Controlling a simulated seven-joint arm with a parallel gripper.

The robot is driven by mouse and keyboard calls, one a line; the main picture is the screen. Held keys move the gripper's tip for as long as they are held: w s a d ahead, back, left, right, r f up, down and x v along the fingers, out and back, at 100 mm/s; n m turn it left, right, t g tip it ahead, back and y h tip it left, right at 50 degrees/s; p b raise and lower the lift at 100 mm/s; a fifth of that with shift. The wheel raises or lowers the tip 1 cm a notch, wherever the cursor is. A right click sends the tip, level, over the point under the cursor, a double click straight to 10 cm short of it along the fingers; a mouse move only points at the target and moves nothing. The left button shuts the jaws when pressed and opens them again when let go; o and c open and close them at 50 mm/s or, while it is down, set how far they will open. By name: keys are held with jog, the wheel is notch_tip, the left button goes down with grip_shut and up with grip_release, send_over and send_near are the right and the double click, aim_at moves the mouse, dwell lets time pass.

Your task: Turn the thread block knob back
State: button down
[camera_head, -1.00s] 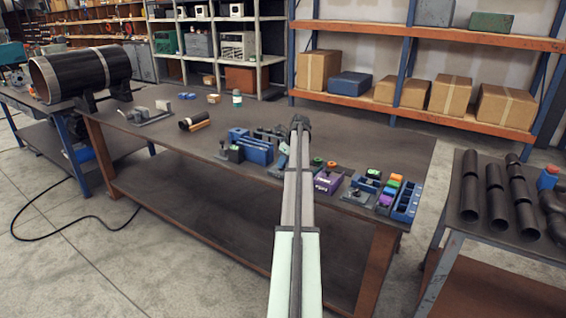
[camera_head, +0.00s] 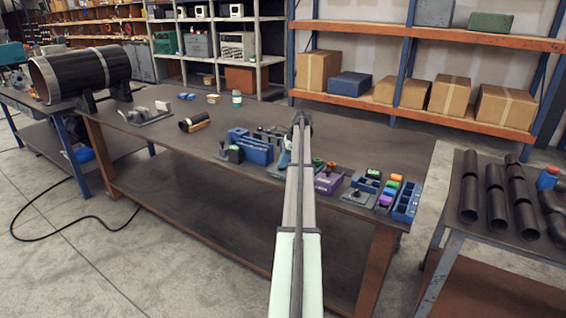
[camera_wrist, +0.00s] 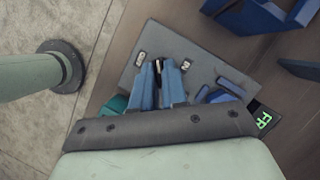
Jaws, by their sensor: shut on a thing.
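In the wrist view, my gripper (camera_wrist: 159,68) points down at a grey plate (camera_wrist: 208,77) with two small pale labels. Its two blue fingers are close together, shut on a small, mostly hidden piece that I take to be the thread block knob (camera_wrist: 158,66). The knob's shape and angle cannot be made out. The block under the knob is largely hidden by the fingers and the wrist. In the head view, my arm reaches over the workbench (camera_head: 370,140), and its links hide the fingertips and the knob.
A blue block (camera_wrist: 250,15) stands beyond the plate. A dark block with green letters (camera_wrist: 264,120) is at the right of the wrist. In the head view, a purple block (camera_head: 328,183) and a blue tray (camera_head: 406,203) stand right of my arm.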

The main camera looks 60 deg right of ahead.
jog(key=shift+n+g+y, duration=0.3)
jog(key=shift+n+g, duration=0.1)
jog(key=shift+n, duration=0.7)
jog(key=c, duration=1.2)
grip_release()
jog(key=shift+o, duration=0.2)
jog(key=shift+r, duration=0.1)
jog(key=v, duration=1.3)
jog(key=shift+d+r, duration=0.15)
jog(key=shift+r, duration=0.1)
